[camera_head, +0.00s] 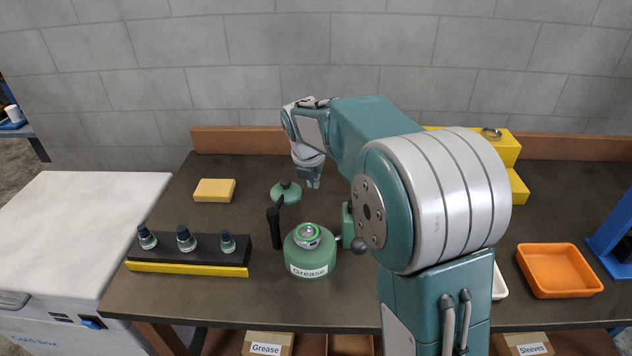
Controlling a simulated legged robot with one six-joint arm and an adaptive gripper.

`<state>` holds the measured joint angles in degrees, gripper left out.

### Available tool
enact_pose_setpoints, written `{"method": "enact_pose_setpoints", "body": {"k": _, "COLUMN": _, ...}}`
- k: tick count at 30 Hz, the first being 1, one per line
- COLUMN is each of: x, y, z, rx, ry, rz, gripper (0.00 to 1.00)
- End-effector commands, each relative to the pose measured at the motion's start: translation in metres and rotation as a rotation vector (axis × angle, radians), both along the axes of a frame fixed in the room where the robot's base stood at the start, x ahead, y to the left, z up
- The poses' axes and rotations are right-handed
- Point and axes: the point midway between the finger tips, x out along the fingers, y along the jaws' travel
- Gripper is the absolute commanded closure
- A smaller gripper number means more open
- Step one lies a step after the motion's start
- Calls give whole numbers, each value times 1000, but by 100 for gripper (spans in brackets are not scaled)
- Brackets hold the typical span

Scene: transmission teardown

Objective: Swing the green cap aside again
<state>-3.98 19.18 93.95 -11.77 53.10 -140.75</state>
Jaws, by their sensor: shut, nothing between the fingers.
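The green cap (286,193), a flat disc with a dark knob on top, is behind and a little left of the green grease pot (308,262). The cap is clear of the pot's opening. A black upright handle (274,228) stands left of the pot, and a short arm seems to run from it to the cap. My gripper (314,182) points down, shut and empty, just right of the cap. I cannot tell whether it touches the cap.
A black and yellow rack (190,266) with several small bottles stands at the left. A yellow block (214,190) lies behind it. An orange tray (560,292) is at the right. My arm hides part of the table's right middle.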

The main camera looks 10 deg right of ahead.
Motion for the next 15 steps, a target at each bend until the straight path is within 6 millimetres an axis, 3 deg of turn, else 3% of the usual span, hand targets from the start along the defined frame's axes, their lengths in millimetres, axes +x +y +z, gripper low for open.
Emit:
{"method": "enact_pose_setpoints", "body": {"k": 5, "x": -4, "y": 2, "z": 20, "rx": -5, "ry": -4, "rz": 0, "gripper": 100}}
{"method": "enact_pose_setpoints", "body": {"k": 15, "x": -16, "y": -21, "z": 71, "rx": 6, "ry": -6, "rz": -3, "gripper": 100}}
